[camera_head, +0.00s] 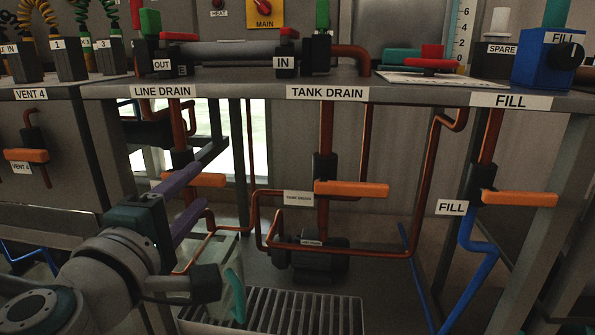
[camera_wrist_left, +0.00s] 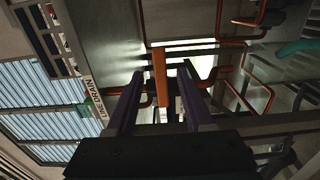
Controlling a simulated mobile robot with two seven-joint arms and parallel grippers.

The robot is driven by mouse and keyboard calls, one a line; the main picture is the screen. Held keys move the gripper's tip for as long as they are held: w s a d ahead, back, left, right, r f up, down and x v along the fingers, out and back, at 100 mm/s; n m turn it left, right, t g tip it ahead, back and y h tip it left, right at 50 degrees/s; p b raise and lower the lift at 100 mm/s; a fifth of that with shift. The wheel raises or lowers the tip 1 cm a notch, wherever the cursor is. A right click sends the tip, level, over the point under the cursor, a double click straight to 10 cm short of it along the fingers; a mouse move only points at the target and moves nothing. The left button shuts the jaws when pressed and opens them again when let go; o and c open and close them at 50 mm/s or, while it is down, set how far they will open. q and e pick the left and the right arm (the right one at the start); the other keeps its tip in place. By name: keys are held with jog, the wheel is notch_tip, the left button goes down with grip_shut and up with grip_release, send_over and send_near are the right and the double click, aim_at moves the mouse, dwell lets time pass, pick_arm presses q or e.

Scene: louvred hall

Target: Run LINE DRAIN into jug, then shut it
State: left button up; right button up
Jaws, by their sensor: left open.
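The LINE DRAIN valve has an orange lever (camera_head: 207,180) that lies level, crosswise to its upright copper pipe, under the LINE DRAIN label (camera_head: 163,91). My left gripper (camera_head: 196,194) is open, its purple fingers near the lever. In the left wrist view the lever (camera_wrist_left: 160,72) shows between the two spread fingers (camera_wrist_left: 158,88), with gaps on both sides. A clear jug (camera_head: 222,252) with a teal handle (camera_head: 236,296) stands below, partly hidden by my arm. I cannot tell whether it holds liquid. The teal handle also shows in the wrist view (camera_wrist_left: 296,47). My right gripper is not in view.
To the right are similar orange levers for TANK DRAIN (camera_head: 352,188) and FILL (camera_head: 520,199); VENT 4 (camera_head: 27,155) is at left. The bench edge (camera_head: 240,97) runs above. Copper pipes (camera_head: 340,253) loop behind a floor grate (camera_head: 285,314).

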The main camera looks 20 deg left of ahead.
aim_at(204, 182)
pick_arm(q)
jog(key=shift+x, duration=2.05)
jog(key=shift+s+d, duration=0.1)
jog(key=shift+c, duration=0.4)
grip_shut()
